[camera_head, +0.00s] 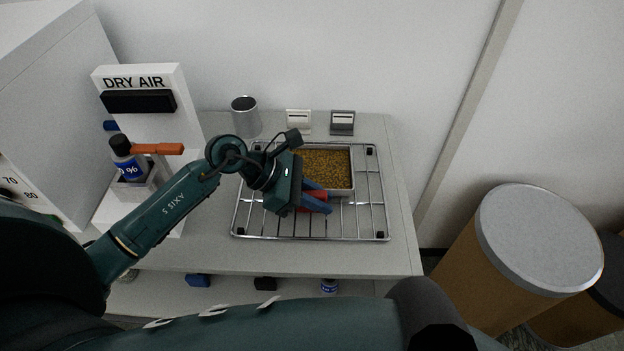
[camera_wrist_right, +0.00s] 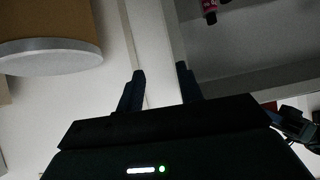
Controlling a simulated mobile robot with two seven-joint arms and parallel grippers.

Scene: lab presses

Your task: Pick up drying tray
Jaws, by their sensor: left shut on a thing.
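The drying tray (camera_head: 341,192) is a shallow metal tray filled with yellow-brown grains. It is over the wire rack (camera_head: 361,225) on the bench; I cannot tell whether it touches the wires. A red handle (camera_head: 318,196) is at its near left side. My left gripper (camera_head: 316,201) has its blue fingers shut on this red handle. The left wrist hides the tray's left part. My right gripper (camera_wrist_right: 160,84) shows in the right wrist view with its fingers apart and nothing between them, away from the tray.
A dry air unit (camera_head: 150,85) with a bottle (camera_head: 127,160) stands on the left. A metal cup (camera_head: 245,115) and two small boxes (camera_head: 342,123) stand behind the rack. Large drums (camera_head: 540,240) stand on the floor to the right. A shelf below the bench holds small items.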

